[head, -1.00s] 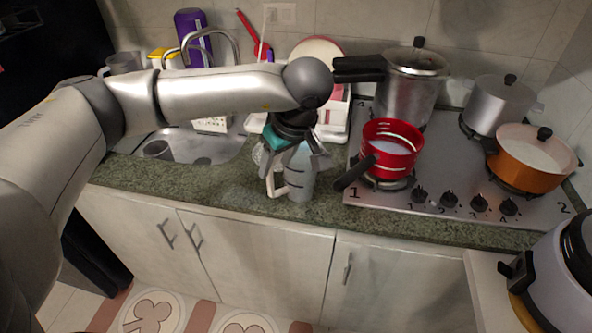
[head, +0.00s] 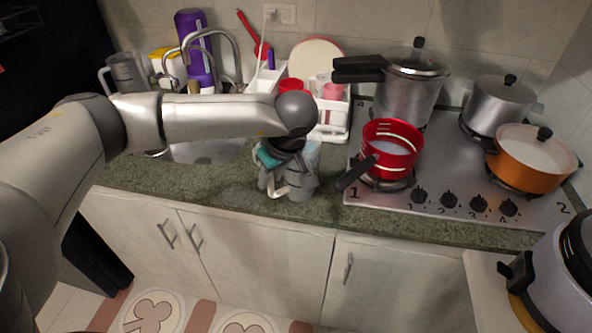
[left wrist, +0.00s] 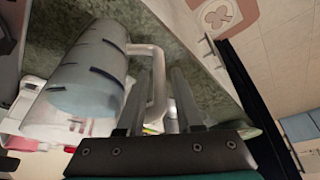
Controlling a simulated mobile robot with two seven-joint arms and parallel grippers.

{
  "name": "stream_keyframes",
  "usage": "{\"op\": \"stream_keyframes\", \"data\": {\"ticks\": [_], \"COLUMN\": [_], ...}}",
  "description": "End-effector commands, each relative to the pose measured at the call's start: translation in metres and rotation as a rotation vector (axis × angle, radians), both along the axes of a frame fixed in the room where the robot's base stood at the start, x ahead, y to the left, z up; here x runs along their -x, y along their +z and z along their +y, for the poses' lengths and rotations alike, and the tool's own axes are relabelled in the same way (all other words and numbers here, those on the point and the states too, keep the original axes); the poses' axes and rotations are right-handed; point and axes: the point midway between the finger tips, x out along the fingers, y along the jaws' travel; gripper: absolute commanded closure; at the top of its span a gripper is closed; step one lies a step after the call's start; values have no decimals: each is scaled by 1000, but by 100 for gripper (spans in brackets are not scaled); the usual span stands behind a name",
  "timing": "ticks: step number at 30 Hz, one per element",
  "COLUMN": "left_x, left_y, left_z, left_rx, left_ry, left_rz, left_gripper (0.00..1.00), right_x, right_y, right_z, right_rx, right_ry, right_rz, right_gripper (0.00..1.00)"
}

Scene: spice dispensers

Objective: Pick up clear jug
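The clear jug (head: 312,156) stands upright on the green counter left of the stove, partly hidden by my left gripper. In the left wrist view the jug (left wrist: 88,75) is a bluish see-through cylinder with dark marks and a pale handle (left wrist: 157,85). My left gripper (head: 289,187) is low over the handle side of the jug. In the wrist view its two fingers (left wrist: 160,100) are apart, with the handle appearing between them. I cannot tell whether either finger touches it. My right gripper is not in view.
A red pot (head: 391,150) stands on the stove right of the jug, its dark handle pointing toward it. A white dish rack (head: 335,125) is behind. Another see-through jug (head: 127,73) is left of the faucet. The counter front (head: 225,190) is clear.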

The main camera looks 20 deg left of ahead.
Motion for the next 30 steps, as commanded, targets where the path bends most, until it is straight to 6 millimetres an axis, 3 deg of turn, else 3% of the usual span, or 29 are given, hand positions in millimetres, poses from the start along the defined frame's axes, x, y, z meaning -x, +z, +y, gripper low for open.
{"op": "stream_keyframes", "data": {"ticks": [1,9,30], "left_x": [0,0,0], "left_y": [0,0,0], "left_z": [0,0,0], "left_rx": [0,0,0], "left_ry": [0,0,0], "left_rz": [0,0,1], "left_gripper": [72,100,100], "right_x": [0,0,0], "right_y": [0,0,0], "right_z": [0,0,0], "right_rx": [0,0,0], "right_ry": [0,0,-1], "right_rz": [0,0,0], "right_gripper": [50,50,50]}}
